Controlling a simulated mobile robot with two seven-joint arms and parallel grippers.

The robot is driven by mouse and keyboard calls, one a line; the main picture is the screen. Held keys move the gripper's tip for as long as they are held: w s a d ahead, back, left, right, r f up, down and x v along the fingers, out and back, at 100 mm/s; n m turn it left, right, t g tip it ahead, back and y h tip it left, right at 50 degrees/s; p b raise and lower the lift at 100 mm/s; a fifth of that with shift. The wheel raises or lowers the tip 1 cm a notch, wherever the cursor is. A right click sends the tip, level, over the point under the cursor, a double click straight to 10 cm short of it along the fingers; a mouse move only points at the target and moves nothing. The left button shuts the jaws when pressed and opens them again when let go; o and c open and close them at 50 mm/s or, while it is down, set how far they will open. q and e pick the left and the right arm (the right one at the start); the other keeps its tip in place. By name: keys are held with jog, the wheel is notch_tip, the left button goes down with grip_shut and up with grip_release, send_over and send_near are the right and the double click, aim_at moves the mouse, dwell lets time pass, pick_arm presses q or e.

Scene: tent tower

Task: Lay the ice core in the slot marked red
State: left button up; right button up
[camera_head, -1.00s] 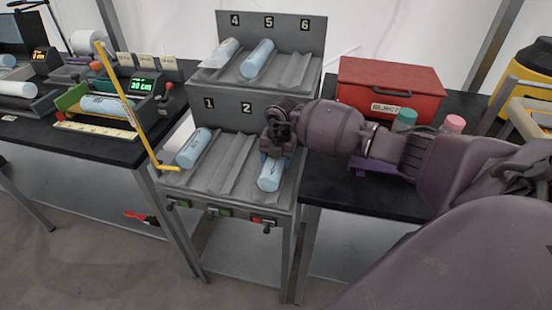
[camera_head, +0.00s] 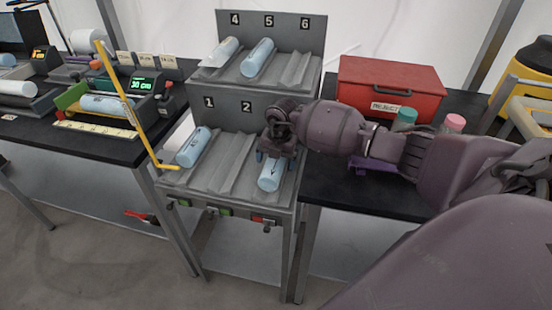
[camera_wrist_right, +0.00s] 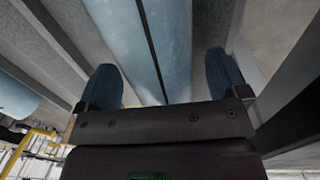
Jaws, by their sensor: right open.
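A pale blue ice core (camera_head: 271,174) with a dark arrow mark lies in the right slot of the lower tier of the grey rack (camera_head: 230,172). A red tag (camera_head: 262,219) sits on the rack's front edge below that slot; the other two lower slots have green tags. My right gripper (camera_head: 274,155) is open over the far end of this core. In the right wrist view the core (camera_wrist_right: 145,40) runs between and beyond the spread blue fingertips (camera_wrist_right: 164,82), with space on both sides. My left gripper is not in view.
Another core (camera_head: 194,147) lies in lower slot 1; slot 2 is empty. The upper tier holds two cores, in slots 4 and 5 (camera_head: 257,58). A red box (camera_head: 390,90) and capped bottles stand on the right table. A yellow bent bar (camera_head: 126,105) rises at the rack's left.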

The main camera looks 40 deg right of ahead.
jog(key=r, duration=0.3)
jog(key=r+p, duration=0.1)
jog(key=r, duration=0.6)
jog(key=shift+s+d+r+p, duration=0.25)
jog(key=shift+s+d+p, duration=0.05)
jog(key=shift+r, duration=0.2)
